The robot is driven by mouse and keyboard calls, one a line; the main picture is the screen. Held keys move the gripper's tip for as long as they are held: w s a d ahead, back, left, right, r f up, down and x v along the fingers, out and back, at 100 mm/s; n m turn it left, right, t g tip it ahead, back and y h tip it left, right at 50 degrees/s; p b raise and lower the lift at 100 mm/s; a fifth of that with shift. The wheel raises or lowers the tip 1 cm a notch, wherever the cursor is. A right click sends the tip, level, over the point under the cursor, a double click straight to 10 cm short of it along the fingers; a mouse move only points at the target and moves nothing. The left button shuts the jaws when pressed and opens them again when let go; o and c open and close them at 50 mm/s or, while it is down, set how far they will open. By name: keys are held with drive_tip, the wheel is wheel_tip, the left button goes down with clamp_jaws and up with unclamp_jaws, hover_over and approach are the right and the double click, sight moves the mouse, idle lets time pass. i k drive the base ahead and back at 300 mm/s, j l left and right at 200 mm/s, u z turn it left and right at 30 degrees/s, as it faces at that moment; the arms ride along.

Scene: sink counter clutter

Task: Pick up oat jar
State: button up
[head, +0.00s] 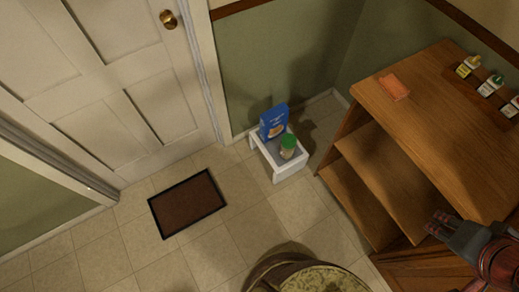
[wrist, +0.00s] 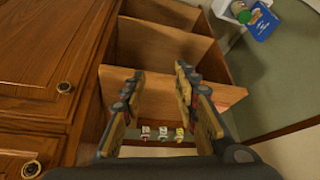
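A jar with a green lid and pale contents, likely the oat jar (head: 288,147), stands upright on a small white stool (head: 277,175) by the green wall. It also shows small at the top right of the wrist view (wrist: 243,15). A blue box (head: 273,122) stands just behind it on the stool. My gripper (head: 436,226) is at the right of the head view, in front of the wooden shelf unit and well apart from the jar. In the wrist view its two fingers (wrist: 159,80) are spread with nothing between them.
A wooden shelf unit (head: 425,85) stands right of the stool, with an orange sponge (head: 394,87) and several small bottles (head: 467,67) on top. A brown doormat (head: 187,203) lies before the white door (head: 110,80). The tiled floor in front of the stool is clear.

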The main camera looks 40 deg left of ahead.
sight(288, 144)
drive_tip(key=u, duration=1.4)
